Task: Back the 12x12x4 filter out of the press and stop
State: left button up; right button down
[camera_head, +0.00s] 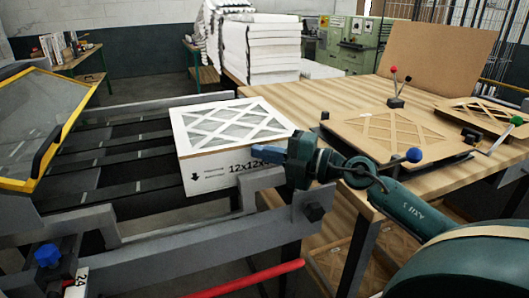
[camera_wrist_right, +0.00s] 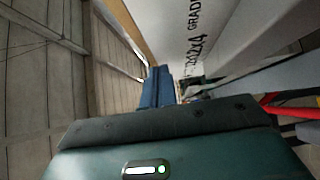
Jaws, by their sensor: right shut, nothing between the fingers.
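The 12x12x4 filter (camera_head: 215,168) is a white box with a diamond lattice over its pale top face. It lies flat at the right end of the press (camera_head: 120,226), a grey frame with dark slats, clear of the yellow-framed guard (camera_head: 38,120) at the left. My right gripper (camera_head: 270,149) has its blue fingers shut and empty at the filter's near right corner, covering part of the print; touching or apart I cannot tell. In the right wrist view the blue fingers (camera_wrist_right: 158,87) point along the printed box side (camera_wrist_right: 190,35). My left gripper is out of view.
A wooden table (camera_head: 350,192) stands at the right with a brown lattice panel (camera_head: 395,137) and small levers with coloured knobs. A red bar (camera_head: 250,280) runs low in front. White filters (camera_head: 260,50) are stacked behind.

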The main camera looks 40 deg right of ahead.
aim_at(232, 138)
jog(key=shift+w, duration=0.15)
jog(key=shift+w+d+r+p, duration=0.1)
jog(key=shift+w+d+p, duration=0.05)
jog(key=shift+w, duration=0.45)
jog(key=shift+w+d+p, duration=0.15)
jog(key=shift+w, duration=0.45)
jog(key=shift+w+d, duration=0.15)
jog(key=shift+w, duration=0.25)
jog(key=shift+s, duration=0.1)
